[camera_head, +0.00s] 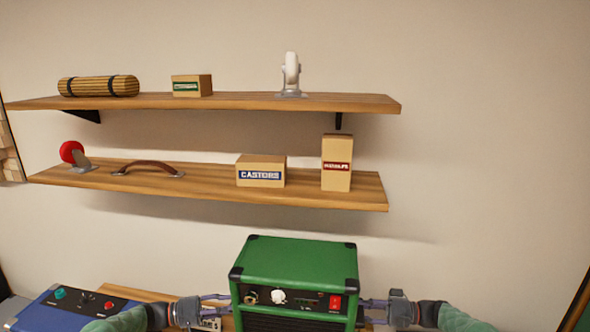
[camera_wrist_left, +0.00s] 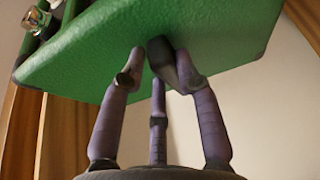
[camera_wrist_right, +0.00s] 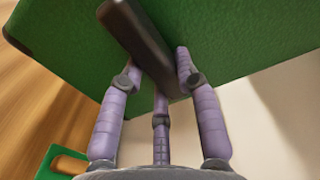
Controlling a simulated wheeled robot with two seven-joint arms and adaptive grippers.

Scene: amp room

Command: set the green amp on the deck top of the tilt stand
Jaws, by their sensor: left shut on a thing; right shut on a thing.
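The green amp (camera_head: 294,252) is at the bottom centre of the head view, its black-cornered front with knobs and a red switch facing me. My left gripper (camera_head: 222,298) is shut on its left side, at a dark side handle (camera_wrist_left: 162,54) seen in the left wrist view. My right gripper (camera_head: 370,305) is shut on its right side, at a black bar handle (camera_wrist_right: 140,42) in the right wrist view. The amp looks about level. Its underside is out of the head view, so I cannot tell what is beneath it. I cannot make out the tilt stand.
A blue amp-like box (camera_head: 75,308) stands at the lower left, near a wooden surface (camera_head: 130,292). Two wall shelves (camera_head: 230,101) hold boxes, castors, a handle and a rolled bundle (camera_head: 98,86). A green-edged item (camera_wrist_right: 50,158) shows low in the right wrist view.

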